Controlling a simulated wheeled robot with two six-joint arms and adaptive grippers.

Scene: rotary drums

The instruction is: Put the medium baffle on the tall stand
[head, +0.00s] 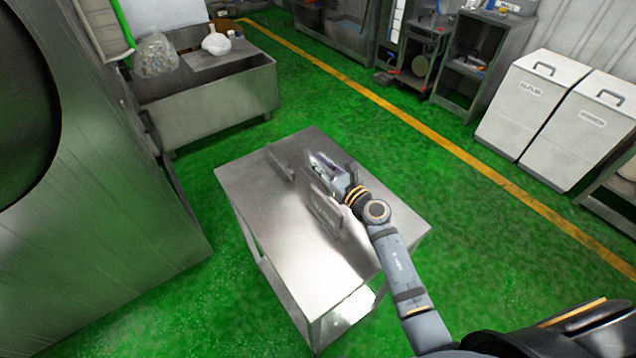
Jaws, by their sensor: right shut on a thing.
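A steel table (255,190) stands in the middle of the head view with upright grey metal baffles on its top. A small baffle (280,165) stands at its left. A larger one (325,211) stands nearer, just in front of my right gripper. My right gripper (322,164) reaches in from the lower right, low over the far half of the table top. It is shut on a grey plate, seemingly the medium baffle (351,171), mostly hidden by the gripper. I cannot tell whether this table is the tall stand. My left gripper is out of view.
A big steel drum housing (120,200) fills the left side. A steel bin (215,105) with bags stands behind the table. Two white lidded bins (530,100) and dark shelves (470,70) stand at the right and back. Green floor around the table is open.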

